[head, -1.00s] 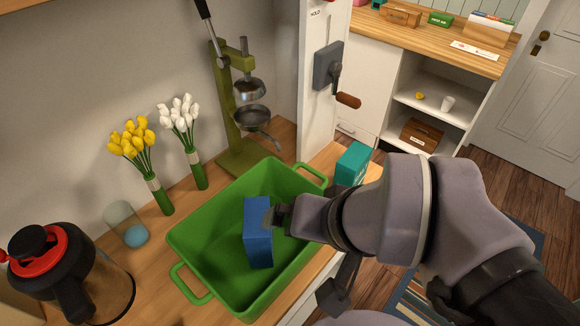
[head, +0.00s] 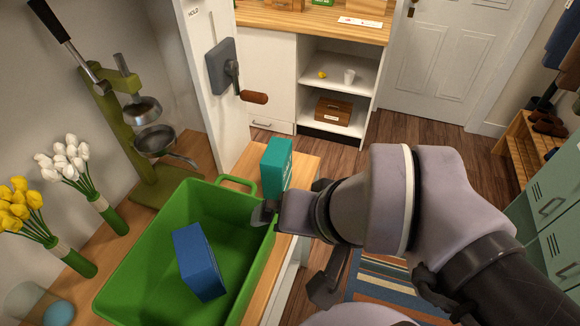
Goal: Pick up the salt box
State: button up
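A teal box (head: 276,165) stands upright on the wooden counter, just beyond the right end of the green bin (head: 245,262). A blue box (head: 199,262) is inside the bin. I cannot read a label that tells which one is the salt box. My gripper (head: 265,213) is over the bin's right rim, close in front of the teal box, with the blue box to its left. It holds nothing that I can see. The finger gap is hidden by the viewing angle, and I cannot tell whether it touches the teal box.
A white post with a crank (head: 225,70) rises behind the teal box. The counter's right edge lies close beside the teal box; floor is beyond.

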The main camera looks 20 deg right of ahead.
aim_at(276, 164)
jog(key=i+l, duration=0.25)
jog(key=l, duration=0.15)
jog(key=i+l+u, duration=0.1)
jog(key=l, duration=0.25)
jog(key=i+l, duration=0.3)
jog(key=l, duration=0.1)
